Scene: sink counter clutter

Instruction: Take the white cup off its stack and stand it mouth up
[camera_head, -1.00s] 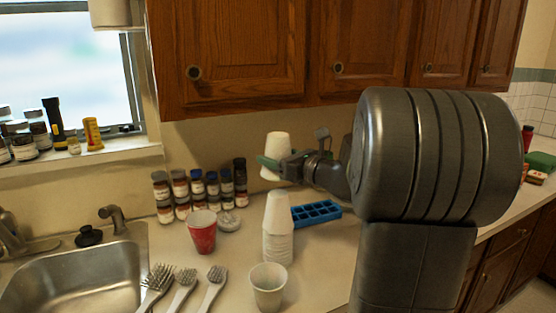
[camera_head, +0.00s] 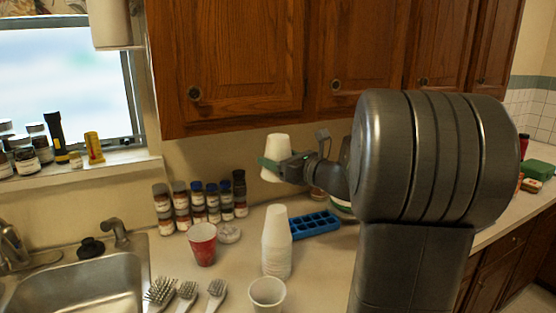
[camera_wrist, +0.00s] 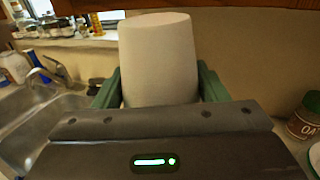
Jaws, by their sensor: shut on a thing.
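My gripper (camera_head: 272,164) is shut on a white cup (camera_head: 276,147) and holds it in the air, bottom up with its wide end down. The same cup stands between the green fingers in the wrist view (camera_wrist: 158,60). A stack of white cups (camera_head: 277,255), also bottom up, stands on the counter below the held cup, with a clear gap between them. Another white cup (camera_head: 267,294) stands mouth up on the counter in front of the stack.
A red cup (camera_head: 202,243) stands left of the stack, near several jars (camera_head: 200,205). A blue ice tray (camera_head: 314,224) lies right of the stack. Several brushes (camera_head: 187,291) lie at the front, beside the sink (camera_head: 85,288). Cabinets (camera_head: 235,65) hang above.

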